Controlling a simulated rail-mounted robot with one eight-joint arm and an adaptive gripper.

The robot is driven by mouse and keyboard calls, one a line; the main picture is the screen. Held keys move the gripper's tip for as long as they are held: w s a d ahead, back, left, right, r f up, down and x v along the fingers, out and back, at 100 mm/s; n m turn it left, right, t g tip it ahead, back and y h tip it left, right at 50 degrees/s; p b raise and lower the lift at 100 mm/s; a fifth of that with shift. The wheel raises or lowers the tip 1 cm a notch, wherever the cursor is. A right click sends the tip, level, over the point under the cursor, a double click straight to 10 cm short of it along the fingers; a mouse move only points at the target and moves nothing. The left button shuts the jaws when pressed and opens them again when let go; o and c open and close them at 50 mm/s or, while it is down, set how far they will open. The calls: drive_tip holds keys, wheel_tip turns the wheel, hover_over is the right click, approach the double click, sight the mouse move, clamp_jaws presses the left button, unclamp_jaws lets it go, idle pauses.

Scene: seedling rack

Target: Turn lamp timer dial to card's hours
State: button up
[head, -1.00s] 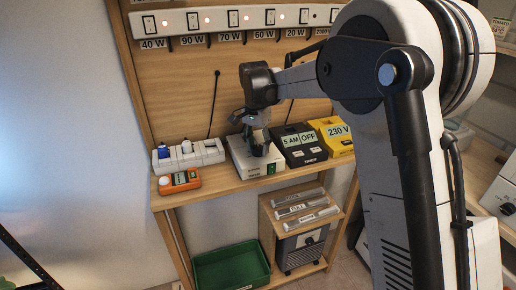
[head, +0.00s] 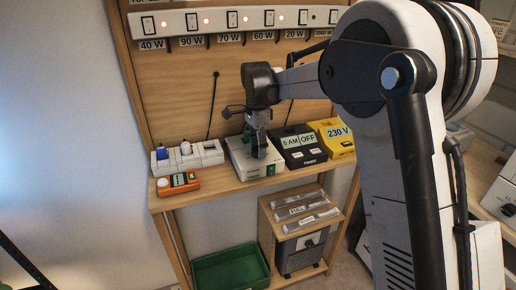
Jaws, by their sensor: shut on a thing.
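The white lamp timer box (head: 238,157) stands on the wooden shelf, left of a black box. My gripper (head: 258,150) points down over its top. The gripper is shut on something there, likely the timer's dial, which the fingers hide. The dial's marks cannot be read. A black timer (head: 300,146) with a display reading "5 AM OFF" stands just to the right. I cannot make out a card with hours in this view.
A yellow box (head: 334,137) marked "230 V" stands at the right. A white socket strip (head: 208,152) and an orange meter (head: 178,184) lie at the left. A switch strip (head: 230,20) runs above. A green crate (head: 228,268) sits below.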

sight(257, 147)
idle(0.3)
drive_tip(key=o, duration=1.1)
drive_tip(key=r, duration=1.2)
drive_tip(key=shift+w+a, duration=0.2)
drive_tip(key=shift+w, duration=0.1)
